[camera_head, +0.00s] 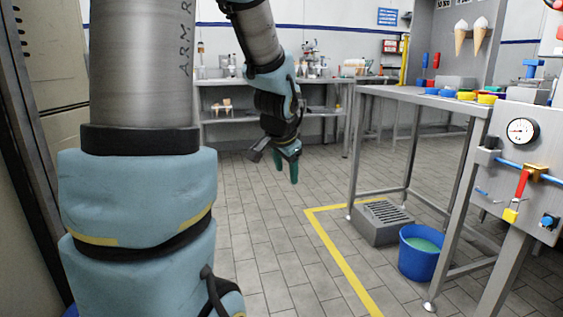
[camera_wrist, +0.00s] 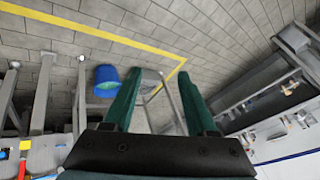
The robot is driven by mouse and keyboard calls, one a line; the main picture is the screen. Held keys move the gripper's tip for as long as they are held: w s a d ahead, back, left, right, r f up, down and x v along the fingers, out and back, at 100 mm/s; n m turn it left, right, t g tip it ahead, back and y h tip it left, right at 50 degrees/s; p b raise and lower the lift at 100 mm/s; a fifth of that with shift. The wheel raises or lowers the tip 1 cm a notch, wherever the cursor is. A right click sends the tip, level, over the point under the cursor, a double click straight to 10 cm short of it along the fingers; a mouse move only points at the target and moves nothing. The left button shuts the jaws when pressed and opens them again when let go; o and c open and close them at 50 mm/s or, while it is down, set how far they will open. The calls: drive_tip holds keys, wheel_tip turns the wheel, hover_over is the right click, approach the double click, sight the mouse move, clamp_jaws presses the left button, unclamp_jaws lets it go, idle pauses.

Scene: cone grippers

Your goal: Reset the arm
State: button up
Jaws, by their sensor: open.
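My gripper (camera_head: 287,165) hangs in the air over the tiled floor, pointing down, to the left of the steel table. In the wrist view my gripper (camera_wrist: 158,103) shows its two green fingers apart with nothing between them. The floor and part of a metal frame lie beyond the fingers. My arm's large links fill the left of the head view and hide what is behind them.
A steel table (camera_head: 405,94) stands at right with colored cups on top. A blue bucket (camera_head: 420,262) and a grey grated box (camera_head: 383,222) sit on the floor below it. A gauge panel (camera_head: 522,130) is at far right. Open floor (camera_head: 270,235) lies in the middle.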

drive_tip(key=s+a+f+n+g+p, duration=0.1)
drive_tip(key=s+a+f+n+g, duration=0.15)
drive_tip(key=s+a+n, duration=0.4)
drive_tip(key=s+a+f+n+g, duration=0.2)
drive_tip(key=s+f+n, duration=0.15)
drive_tip(key=s, duration=0.55)
wheel_tip(320, 180, up, 26)
drive_tip(key=m+p, duration=0.1)
drive_tip(key=p, duration=2.5)
drive_tip(key=shift+w+d+f+y+p, duration=0.15)
drive_tip(key=shift+w+d+y+p, duration=0.15)
drive_tip(key=shift+w+y+p, duration=0.1)
